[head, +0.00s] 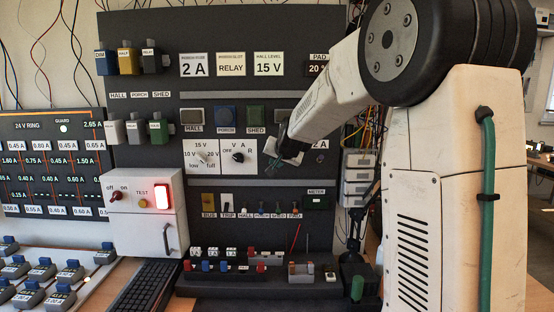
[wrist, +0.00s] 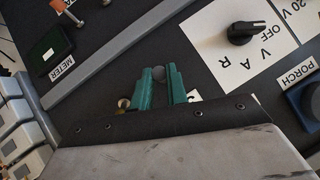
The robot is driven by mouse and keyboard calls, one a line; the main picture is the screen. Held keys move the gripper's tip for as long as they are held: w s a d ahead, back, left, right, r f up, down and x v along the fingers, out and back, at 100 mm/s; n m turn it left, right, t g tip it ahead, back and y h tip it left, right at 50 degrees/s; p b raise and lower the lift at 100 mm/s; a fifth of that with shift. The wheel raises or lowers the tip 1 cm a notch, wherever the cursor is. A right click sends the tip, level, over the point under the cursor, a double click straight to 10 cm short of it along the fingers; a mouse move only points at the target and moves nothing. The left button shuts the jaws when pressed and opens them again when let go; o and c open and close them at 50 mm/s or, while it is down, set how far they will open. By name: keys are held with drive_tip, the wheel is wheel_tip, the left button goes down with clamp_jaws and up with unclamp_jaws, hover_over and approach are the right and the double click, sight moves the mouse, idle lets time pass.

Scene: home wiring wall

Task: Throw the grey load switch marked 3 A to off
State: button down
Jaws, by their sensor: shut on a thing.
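My gripper (wrist: 160,76) reaches the dark wall panel, and its two green fingers are shut on a small grey rounded piece (wrist: 158,73), which looks like the lever of the grey load switch. Part of a white label (wrist: 193,97) beside the fingers shows what looks like a 3; the rest is hidden behind my gripper. In the head view my gripper (head: 281,158) is right of the rotary dial plate and covers the switch, so I cannot tell its on or off position.
A black rotary knob (wrist: 241,34) on a white plate sits close to the fingers. A brass knob (wrist: 123,104) is just left of them. A grey rail (wrist: 112,51) runs across the panel. A white box (head: 145,210) with a lit red switch stands lower left.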

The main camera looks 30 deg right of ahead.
drive_tip(key=shift+f+n+t+h, duration=0.2)
drive_tip(key=shift+f+t+h, duration=0.45)
drive_tip(key=shift+t, duration=0.45)
drive_tip(key=shift+f+n+t+h, duration=0.2)
drive_tip(key=shift+f+t+h, duration=0.4)
drive_tip(key=shift+t, duration=0.5)
drive_tip(key=shift+f, duration=0.1)
drive_tip(key=c, duration=1.4)
unclamp_jaws()
drive_tip(key=v, duration=0.7)
drive_tip(key=shift+s+a+f, duration=0.1)
drive_tip(key=shift+s+a, duration=0.05)
drive_tip(key=shift+s, duration=0.15)
